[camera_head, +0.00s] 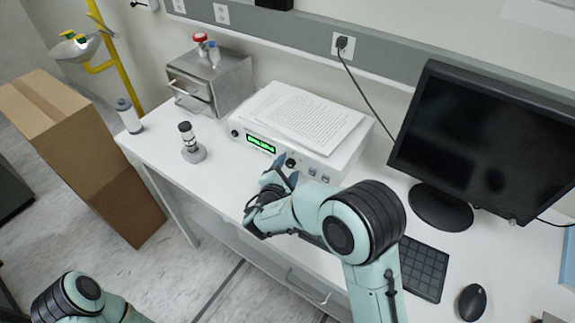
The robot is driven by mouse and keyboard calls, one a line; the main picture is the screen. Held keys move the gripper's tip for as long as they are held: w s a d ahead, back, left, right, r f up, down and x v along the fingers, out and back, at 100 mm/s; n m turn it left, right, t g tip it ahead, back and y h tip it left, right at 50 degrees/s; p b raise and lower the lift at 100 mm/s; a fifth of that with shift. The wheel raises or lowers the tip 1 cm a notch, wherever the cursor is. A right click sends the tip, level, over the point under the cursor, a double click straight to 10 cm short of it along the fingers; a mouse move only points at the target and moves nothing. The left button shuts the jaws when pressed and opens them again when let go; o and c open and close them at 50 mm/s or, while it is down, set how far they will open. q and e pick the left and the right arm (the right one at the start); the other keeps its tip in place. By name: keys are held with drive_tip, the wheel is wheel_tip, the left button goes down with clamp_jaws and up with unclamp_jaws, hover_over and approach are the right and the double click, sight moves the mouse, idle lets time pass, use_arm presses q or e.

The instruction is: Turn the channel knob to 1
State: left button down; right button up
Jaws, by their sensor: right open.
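A white box-shaped device (330,166) sits on the white table, with a lit green display (261,144) on its front. A dark round knob (291,162) is on the front panel, right of the display; its setting is too small to read. My right gripper (282,177) is open and empty just in front of the panel, with its fingertips close to the knob. I cannot tell whether they touch it. My left arm shows at the bottom left, but its gripper is out of the picture.
Papers (302,114) lie on the device. A metal box (212,84) and a small stand with a dark-topped vial (190,145) are to the left. A monitor (490,140), keyboard (424,268) and mouse (472,302) are to the right. Cardboard boxes (75,150) stand beside the table.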

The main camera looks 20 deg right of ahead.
drive_tip(key=shift+w+d+f, duration=0.15)
drive_tip(key=shift+w+d, duration=0.15)
drive_tip(key=shift+w, duration=0.05)
drive_tip(key=shift+c, duration=0.3)
clamp_jaws()
drive_tip(key=c, duration=1)
unclamp_jaws()
